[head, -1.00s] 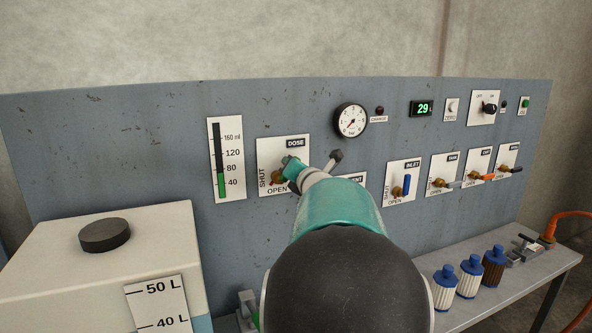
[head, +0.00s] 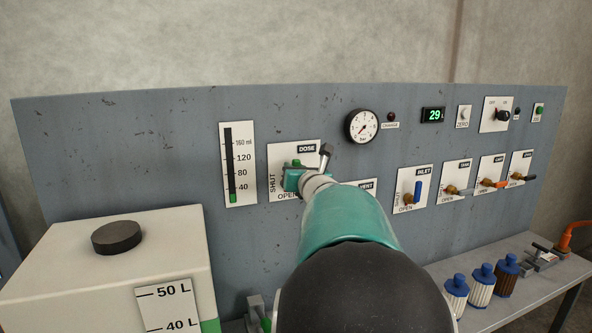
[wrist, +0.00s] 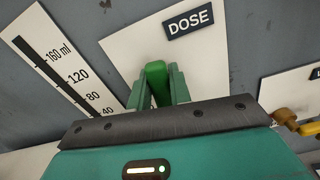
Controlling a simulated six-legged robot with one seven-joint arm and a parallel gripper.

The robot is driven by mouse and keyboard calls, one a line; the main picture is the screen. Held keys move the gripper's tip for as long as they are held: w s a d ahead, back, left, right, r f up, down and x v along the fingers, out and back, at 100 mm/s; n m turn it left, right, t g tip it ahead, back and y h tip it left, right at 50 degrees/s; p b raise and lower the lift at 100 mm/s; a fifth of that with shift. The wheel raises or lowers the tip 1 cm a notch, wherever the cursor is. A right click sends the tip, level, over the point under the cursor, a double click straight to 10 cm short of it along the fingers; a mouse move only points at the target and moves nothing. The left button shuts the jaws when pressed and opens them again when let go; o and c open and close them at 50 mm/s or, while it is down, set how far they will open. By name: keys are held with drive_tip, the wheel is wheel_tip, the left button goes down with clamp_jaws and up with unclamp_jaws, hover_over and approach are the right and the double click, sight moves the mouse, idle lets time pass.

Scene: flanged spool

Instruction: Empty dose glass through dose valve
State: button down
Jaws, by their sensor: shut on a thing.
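The dose valve has a green handle (head: 297,163) in front of a white plate marked DOSE, with SHUT at its left side and OPEN along its bottom. My gripper (head: 292,180) is shut on this handle. In the wrist view the green handle (wrist: 155,76) sits between the two green fingers; my gripper's body hides the valve's base. The dose glass (head: 228,165) is an upright gauge on the panel left of the valve. Its green column is short and stands below the 40 mark. The wrist view shows only its upper part (wrist: 62,60).
The vent plate (head: 368,185) is partly behind my arm. The inlet valve (head: 417,191) and several other valves lie farther right. A round gauge (head: 361,126) and a display reading 29 (head: 433,115) are above. A white tank (head: 60,240) stands front left; filters (head: 481,284) stand right.

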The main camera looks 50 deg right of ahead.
drive_tip(key=c, duration=1.3)
unclamp_jaws()
drive_tip(key=shift+s, duration=0.1)
drive_tip(key=v, duration=1.3)
drive_tip(key=shift+s+a, duration=0.15)
drive_tip(key=shift+s, duration=0.1)
drive_tip(key=shift+s, duration=0.1)
